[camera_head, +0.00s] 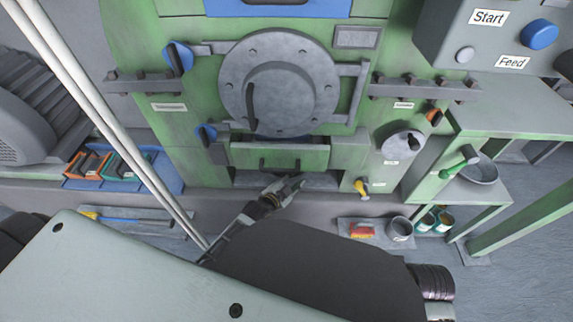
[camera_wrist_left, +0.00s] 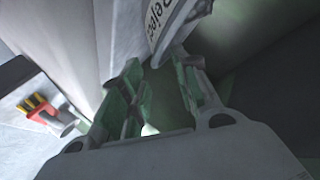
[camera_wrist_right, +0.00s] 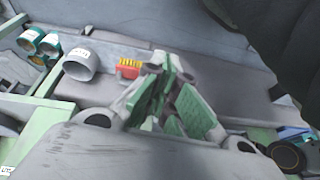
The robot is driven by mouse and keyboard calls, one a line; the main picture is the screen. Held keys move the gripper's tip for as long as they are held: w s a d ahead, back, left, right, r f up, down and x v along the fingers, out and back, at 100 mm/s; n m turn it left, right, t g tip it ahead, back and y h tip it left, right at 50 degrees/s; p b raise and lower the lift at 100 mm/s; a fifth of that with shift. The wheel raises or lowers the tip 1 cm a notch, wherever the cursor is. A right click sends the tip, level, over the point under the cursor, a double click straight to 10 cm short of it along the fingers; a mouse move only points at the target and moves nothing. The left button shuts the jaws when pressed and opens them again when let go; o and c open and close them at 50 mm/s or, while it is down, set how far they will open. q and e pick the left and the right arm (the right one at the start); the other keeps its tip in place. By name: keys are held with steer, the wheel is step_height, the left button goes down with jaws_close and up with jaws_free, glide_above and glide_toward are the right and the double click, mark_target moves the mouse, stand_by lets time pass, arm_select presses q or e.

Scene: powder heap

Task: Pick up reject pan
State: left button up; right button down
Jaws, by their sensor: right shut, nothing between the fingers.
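The reject pan (camera_wrist_left: 178,35), a light curved rim with a label reading "Reject", shows at the top of the left wrist view. My left gripper (camera_wrist_left: 160,85) has its fingers apart, with the labelled rim just beyond and between the tips; contact cannot be told. In the head view, my left gripper (camera_head: 291,186) is low in front of the green machine, by the slot under the drawer. The pan is not clearly made out there. My right gripper (camera_wrist_right: 172,75) is shut and empty in the right wrist view; it is hidden in the head view.
The drawer (camera_head: 280,153) has a dark handle just above my left gripper. A red brush (camera_head: 362,231), a grey pot (camera_head: 400,229) and green-banded cups lie to the right. A bowl (camera_head: 480,169) stands on the green shelf. An orange and teal bin set (camera_head: 122,167) is at left.

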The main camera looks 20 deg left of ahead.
mark_target(302, 173)
arm_select(q)
steer(key=shift+w, duration=0.1)
arm_select(e)
steer(key=shift+f, duration=0.1)
